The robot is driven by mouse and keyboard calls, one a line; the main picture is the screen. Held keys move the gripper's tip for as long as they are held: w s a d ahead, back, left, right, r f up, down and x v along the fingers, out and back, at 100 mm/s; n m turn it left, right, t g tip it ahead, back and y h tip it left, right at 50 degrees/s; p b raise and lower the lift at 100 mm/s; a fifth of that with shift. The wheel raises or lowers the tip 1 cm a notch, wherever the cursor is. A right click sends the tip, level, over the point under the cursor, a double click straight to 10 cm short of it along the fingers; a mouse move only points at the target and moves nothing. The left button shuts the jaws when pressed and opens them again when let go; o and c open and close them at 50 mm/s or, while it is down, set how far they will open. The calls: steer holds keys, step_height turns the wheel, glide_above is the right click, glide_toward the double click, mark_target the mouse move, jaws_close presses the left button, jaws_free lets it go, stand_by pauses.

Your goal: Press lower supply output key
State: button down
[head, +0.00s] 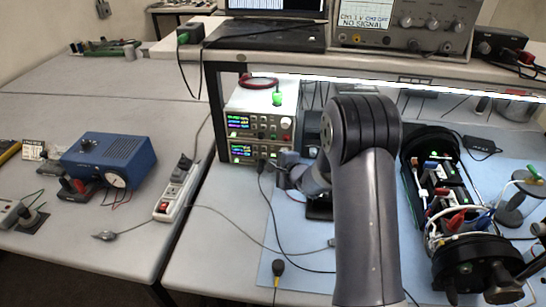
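Two bench power supplies are stacked under the shelf in the head view. The upper supply (258,125) has a lit display, knobs and coloured buttons. The lower supply (240,151) sits directly beneath it, with its display lit as well. Its output key is too small to make out, and the right part of its front is partly behind my arm's end. My gripper (273,164) is close to the lower right of the lower supply. I cannot tell whether it touches the front, and its fingers are too small to show open or shut.
My arm hides the middle of the blue mat (290,232). A black cable (262,195) hangs by the lower supply. A power strip (177,190) and a blue box (110,159) stand left. A black-framed cylinder assembly (440,190) stands right. The shelf (300,66) is overhead.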

steer(key=shift+w+p, duration=0.2)
steer(key=shift+p, duration=0.1)
steer(key=shift+w+d, duration=0.1)
steer(key=shift+w, duration=0.1)
steer(key=shift+w+d+p, duration=0.1)
steer(key=shift+w+p, duration=0.25)
steer(key=shift+p, duration=0.25)
stand_by(0.3)
steer(key=shift+s, duration=0.75)
steer(key=shift+s+a+b, duration=0.2)
steer(key=shift+s, duration=0.65)
steer(key=shift+s+a+b, duration=0.2)
steer(key=shift+s+a, duration=0.05)
steer(key=shift+s, duration=0.55)
steer(key=shift+s+a+b, duration=0.2)
steer(key=shift+s, duration=0.65)
steer(key=shift+w, duration=0.15)
